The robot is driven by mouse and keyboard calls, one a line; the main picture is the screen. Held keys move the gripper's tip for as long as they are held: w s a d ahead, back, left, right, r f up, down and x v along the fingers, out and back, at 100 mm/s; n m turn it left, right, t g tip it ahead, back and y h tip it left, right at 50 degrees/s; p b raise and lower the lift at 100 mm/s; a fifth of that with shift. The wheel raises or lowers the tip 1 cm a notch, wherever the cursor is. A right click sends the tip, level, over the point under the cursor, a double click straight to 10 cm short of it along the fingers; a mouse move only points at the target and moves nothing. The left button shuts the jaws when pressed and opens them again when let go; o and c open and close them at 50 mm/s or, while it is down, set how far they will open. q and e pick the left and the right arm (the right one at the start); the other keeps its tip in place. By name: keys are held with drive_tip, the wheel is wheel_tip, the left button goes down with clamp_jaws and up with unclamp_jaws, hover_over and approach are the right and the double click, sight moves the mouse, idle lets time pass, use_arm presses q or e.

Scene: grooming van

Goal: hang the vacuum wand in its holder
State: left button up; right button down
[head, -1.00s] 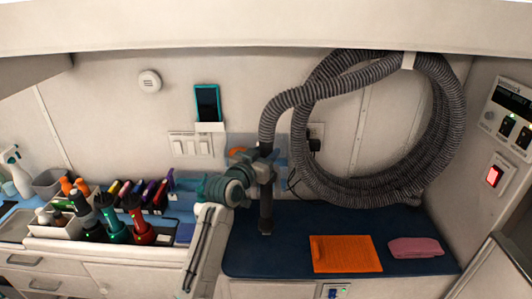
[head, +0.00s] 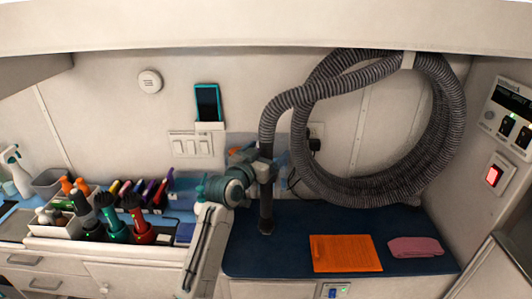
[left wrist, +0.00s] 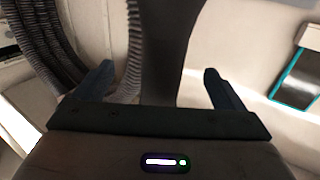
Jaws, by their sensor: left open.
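The vacuum wand (head: 266,212) is a dark upright tube at the back of the blue counter mat, its lower end near the mat; I cannot tell if it touches. Its top joins the ribbed grey hose (head: 285,103). My left gripper (head: 263,168) is around the wand's upper part, partly hiding it. In the left wrist view, the dark wand (left wrist: 168,40) stands between the two spread fingers of the left gripper (left wrist: 160,88), with gaps on both sides. I cannot make out the holder clearly; the wall behind the gripper is partly covered. My right gripper is not in view.
The hose hangs in a big coil on the wall. An orange towel (head: 346,254) and a pink cloth (head: 415,247) lie on the blue mat (head: 290,262). Clippers and bottles crowd the left counter. A phone (head: 207,103) is on the wall.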

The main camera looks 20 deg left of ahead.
use_arm(q)
drive_tip(key=shift+s, duration=0.1)
drive_tip(key=shift+p+v, duration=0.85)
drive_tip(key=shift+v, duration=1.25)
drive_tip(key=shift+p+v, duration=0.85)
drive_tip(key=shift+v, duration=1.95)
